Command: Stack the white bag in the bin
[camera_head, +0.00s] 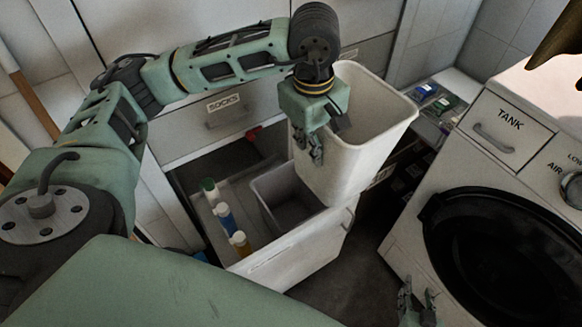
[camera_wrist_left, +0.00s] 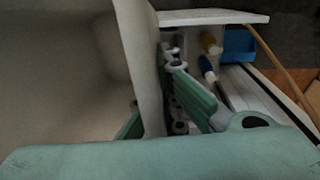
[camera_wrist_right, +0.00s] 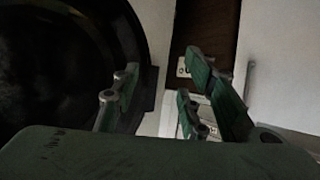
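A tall white bin-like container (camera_head: 355,140) hangs tilted above the open drawer; I see no soft white bag. My left gripper (camera_head: 316,150) is at its left wall. In the left wrist view its fingers (camera_wrist_left: 165,105) lie on both sides of the white container's wall (camera_wrist_left: 148,60), clamping it. Below it, a smaller grey bin (camera_head: 268,187) stands in the pulled-out drawer. The white container's lower end hides part of it. My right gripper (camera_head: 418,305) is low before the washing machine; its fingers (camera_wrist_right: 158,95) are apart with nothing between them.
The drawer (camera_head: 285,262) also holds several bottles (camera_head: 226,217) left of the grey bin. The washing machine (camera_head: 485,215) stands at right with a dark round door. A closed drawer labelled SOCKS (camera_head: 225,115) is behind. Small packages (camera_head: 435,100) lie at the back right.

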